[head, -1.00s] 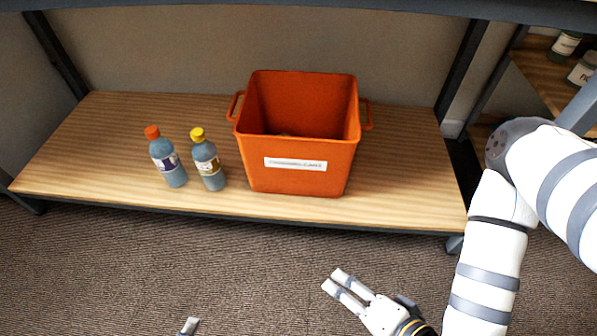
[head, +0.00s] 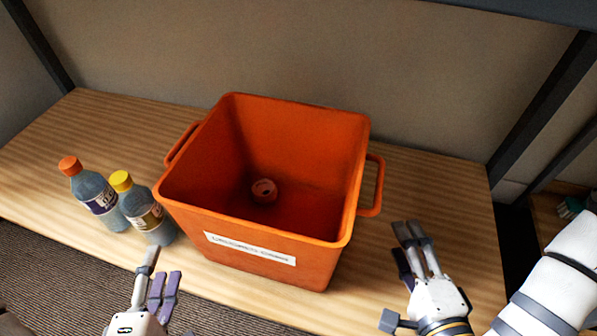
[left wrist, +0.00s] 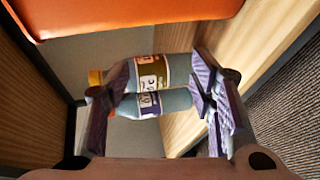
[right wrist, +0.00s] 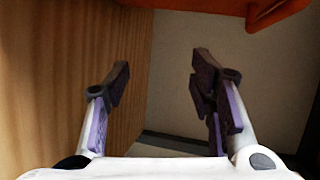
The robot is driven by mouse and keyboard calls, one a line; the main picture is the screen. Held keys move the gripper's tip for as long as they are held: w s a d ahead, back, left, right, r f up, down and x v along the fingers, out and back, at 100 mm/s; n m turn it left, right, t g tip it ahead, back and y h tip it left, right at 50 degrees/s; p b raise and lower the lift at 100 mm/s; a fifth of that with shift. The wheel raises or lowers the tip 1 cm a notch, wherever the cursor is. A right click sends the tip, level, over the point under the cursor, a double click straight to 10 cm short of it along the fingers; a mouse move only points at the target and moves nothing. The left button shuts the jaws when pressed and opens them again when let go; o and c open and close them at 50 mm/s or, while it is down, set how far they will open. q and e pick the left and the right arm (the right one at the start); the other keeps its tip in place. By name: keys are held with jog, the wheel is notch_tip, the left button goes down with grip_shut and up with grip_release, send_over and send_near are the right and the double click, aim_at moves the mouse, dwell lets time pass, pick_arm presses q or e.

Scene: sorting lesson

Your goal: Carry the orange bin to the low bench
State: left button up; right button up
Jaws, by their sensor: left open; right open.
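The orange bin (head: 330,252) stands upright on a wooden shelf, with a white label on its front and a loop handle on each side. A small round pinkish item (head: 264,190) lies on its floor. My left gripper (head: 160,272) is open in front of the bin's left side, close to the bottles, and holds nothing. In the left wrist view the bin (left wrist: 130,15) shows along the top. My right gripper (head: 412,245) is open and empty, right of the bin and below its right handle (head: 375,187). That handle also shows at the top of the right wrist view (right wrist: 277,12). Which surface is the low bench, I cannot tell.
A bottle with an orange cap (head: 98,200) and a bottle with a yellow cap (head: 145,212) stand left of the bin. They appear between my left fingers in the left wrist view. The wooden shelf (head: 455,200) has dark uprights and is clear to the right.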

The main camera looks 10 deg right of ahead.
pick_arm(q)
jog(key=x, duration=1.4)
pick_arm(e)
jog(key=x, duration=1.4)
jog(key=shift+a, duration=0.2)
pick_arm(q)
jog(key=shift+d, duration=0.15)
pick_arm(e)
jog(key=shift+a, duration=0.6)
